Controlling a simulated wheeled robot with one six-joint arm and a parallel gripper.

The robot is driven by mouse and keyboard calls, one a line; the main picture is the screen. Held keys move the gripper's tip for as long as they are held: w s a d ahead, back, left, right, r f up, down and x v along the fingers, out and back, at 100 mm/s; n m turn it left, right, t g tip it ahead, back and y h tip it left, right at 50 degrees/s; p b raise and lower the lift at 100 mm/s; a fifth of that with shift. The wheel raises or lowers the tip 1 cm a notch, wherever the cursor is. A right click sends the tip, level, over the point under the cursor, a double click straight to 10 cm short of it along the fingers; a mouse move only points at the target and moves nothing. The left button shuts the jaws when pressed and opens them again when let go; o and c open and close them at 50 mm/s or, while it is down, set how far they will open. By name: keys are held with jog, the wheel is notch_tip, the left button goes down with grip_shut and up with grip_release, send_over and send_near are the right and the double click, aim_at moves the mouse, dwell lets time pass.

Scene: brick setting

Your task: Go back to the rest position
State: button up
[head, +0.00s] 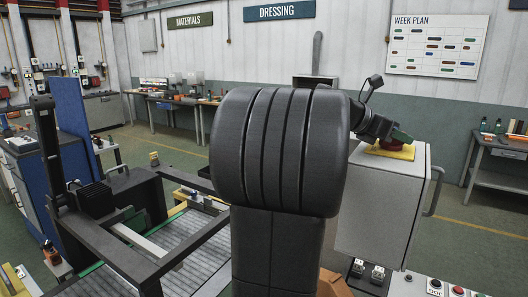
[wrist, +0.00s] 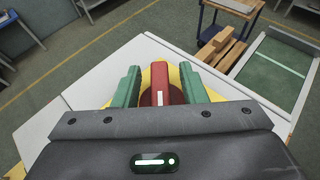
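My gripper (wrist: 159,72) is over the top of a pale grey cabinet (head: 385,200), at the right in the head view. Its two green fingers stand on either side of a red handle (wrist: 161,84) with a white mark. Gaps show between the handle and both fingers, so the gripper is open. The handle sits over a dark red round base on a yellow plate (head: 397,152). My arm hides part of the scene in the head view; whether the fingertips touch the plate cannot be told.
A frame with a roller bed (head: 185,262) stands at the left in the head view. A control panel with buttons (head: 440,287) is at the lower right. A workbench (head: 500,150) stands at the far right. Green floor is open behind the cabinet.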

jog(key=shift+w+d+f+g, duration=0.15)
jog(key=shift+d+f+g, duration=0.15)
jog(key=shift+d, duration=0.2)
jog(key=shift+d+m+g, duration=0.1)
jog(key=shift+m+g, duration=0.3)
jog(key=shift+m, duration=0.1)
jog(key=shift+r+m+g+h, duration=0.1)
jog(key=shift+m+g+h, duration=0.2)
jog(key=shift+m+g, duration=0.2)
jog(key=shift+s+g, duration=0.2)
jog(key=shift+g, duration=0.1)
jog(key=shift+m, duration=0.3)
jog(key=shift+r, duration=0.1)
